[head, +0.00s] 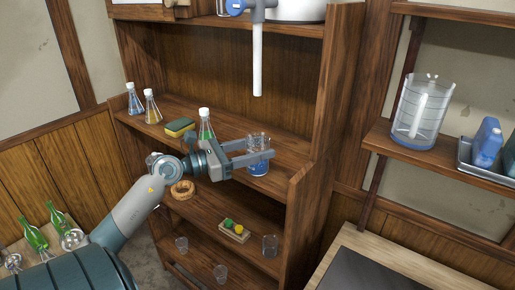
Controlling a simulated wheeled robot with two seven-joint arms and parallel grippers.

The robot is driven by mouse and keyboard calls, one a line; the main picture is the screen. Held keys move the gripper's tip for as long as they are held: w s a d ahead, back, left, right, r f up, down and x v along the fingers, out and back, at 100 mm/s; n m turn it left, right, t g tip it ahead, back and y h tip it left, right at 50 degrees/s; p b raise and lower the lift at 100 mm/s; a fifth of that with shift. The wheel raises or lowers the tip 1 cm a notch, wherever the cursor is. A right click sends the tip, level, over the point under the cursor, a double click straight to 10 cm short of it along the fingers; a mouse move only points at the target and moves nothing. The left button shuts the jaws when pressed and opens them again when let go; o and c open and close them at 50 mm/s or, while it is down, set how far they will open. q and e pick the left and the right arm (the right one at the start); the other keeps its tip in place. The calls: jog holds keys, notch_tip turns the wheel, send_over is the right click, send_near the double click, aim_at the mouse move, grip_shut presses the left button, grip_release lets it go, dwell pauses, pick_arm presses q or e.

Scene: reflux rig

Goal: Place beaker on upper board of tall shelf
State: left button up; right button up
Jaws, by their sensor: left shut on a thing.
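My left gripper (247,152) reaches in from the lower left and is shut on a small clear beaker (258,168) with blue liquid in its lower part. The beaker is upright, in front of the right end of the tall wooden shelf's (340,60) board that carries flasks (180,110). The gripper fingers hide part of it. Whether its base touches the board cannot be told. My right gripper is not in view.
On that board stand a yellow flask (152,108), a blue one (134,100), a green one (206,125) and a sponge (180,127). A white rod (257,65) hangs above. Lower boards hold small glasses and a cork ring (182,190). A large beaker (424,110) stands on the right shelf.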

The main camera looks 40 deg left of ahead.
pick_arm(q)
jog(key=shift+f, duration=0.15)
jog(key=o, duration=1.2)
jog(key=shift+c, duration=0.2)
jog(key=shift+o, duration=0.6)
